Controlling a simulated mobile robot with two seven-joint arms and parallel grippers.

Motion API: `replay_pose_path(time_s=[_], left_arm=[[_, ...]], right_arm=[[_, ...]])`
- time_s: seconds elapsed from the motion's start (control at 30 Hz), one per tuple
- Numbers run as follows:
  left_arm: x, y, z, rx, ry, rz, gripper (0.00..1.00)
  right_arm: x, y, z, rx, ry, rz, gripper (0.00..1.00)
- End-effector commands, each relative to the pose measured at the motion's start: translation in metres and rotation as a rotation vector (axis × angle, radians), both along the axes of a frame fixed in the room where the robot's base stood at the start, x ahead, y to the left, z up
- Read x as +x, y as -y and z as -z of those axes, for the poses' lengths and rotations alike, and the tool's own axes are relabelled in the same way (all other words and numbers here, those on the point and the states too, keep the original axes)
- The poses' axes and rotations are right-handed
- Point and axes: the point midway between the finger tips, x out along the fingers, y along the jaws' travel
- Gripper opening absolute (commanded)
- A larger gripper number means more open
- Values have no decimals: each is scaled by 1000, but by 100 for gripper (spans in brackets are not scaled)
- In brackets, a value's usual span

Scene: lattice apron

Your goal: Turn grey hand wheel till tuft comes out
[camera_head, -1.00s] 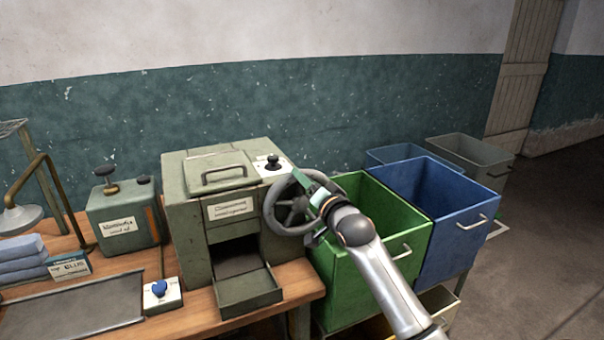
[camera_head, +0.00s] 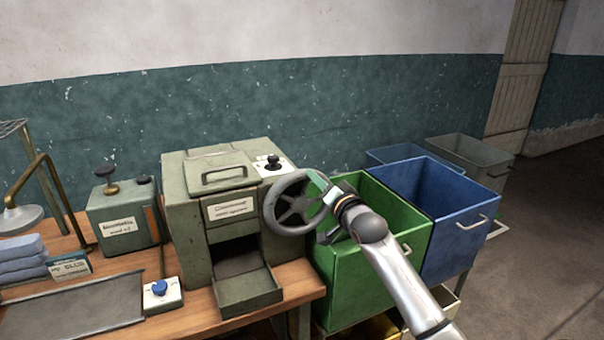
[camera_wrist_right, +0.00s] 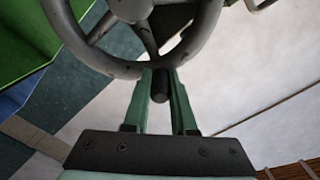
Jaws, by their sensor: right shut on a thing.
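The grey hand wheel (camera_head: 271,219) is on the right side of a grey-green machine (camera_head: 182,217). In the right wrist view the wheel's rim (camera_wrist_right: 75,40) and spokes fill the top. My right gripper (camera_head: 319,189) is at the wheel's right edge. Its green fingers (camera_wrist_right: 161,88) are shut on a dark handle peg (camera_wrist_right: 160,92) at the rim. The machine's open front tray (camera_head: 247,290) looks empty, and no tuft shows. The inside of the slot above it is dark. My left gripper is out of view.
Green bin (camera_head: 345,275) and blue bin (camera_head: 455,245) stand close right of the wheel, under my right arm. A small blue-knob box (camera_head: 163,297), a tank (camera_head: 122,222) and folded blue cloths (camera_head: 22,262) are on the wooden table to the left.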

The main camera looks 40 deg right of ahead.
Motion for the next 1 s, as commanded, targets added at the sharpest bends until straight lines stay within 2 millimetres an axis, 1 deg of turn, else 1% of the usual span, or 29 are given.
replay_pose_path(time_s=[0.03, 0.1, 0.4, 0.67, 0.77, 1.0], left_arm=[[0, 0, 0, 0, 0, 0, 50], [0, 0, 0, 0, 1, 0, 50], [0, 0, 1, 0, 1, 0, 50], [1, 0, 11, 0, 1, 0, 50], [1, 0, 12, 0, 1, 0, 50], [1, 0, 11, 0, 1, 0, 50]], right_arm=[[-1, 4, 5, 0, -9, 1, 0], [-2, 7, 5, 0, -9, 2, 0], [-2, 8, 7, 1, -9, 1, 0], [-8, 32, 27, 0, -12, 1, 0], [-9, 36, 28, 0, -9, 1, 0], [-9, 36, 26, 1, -6, 1, 0]])
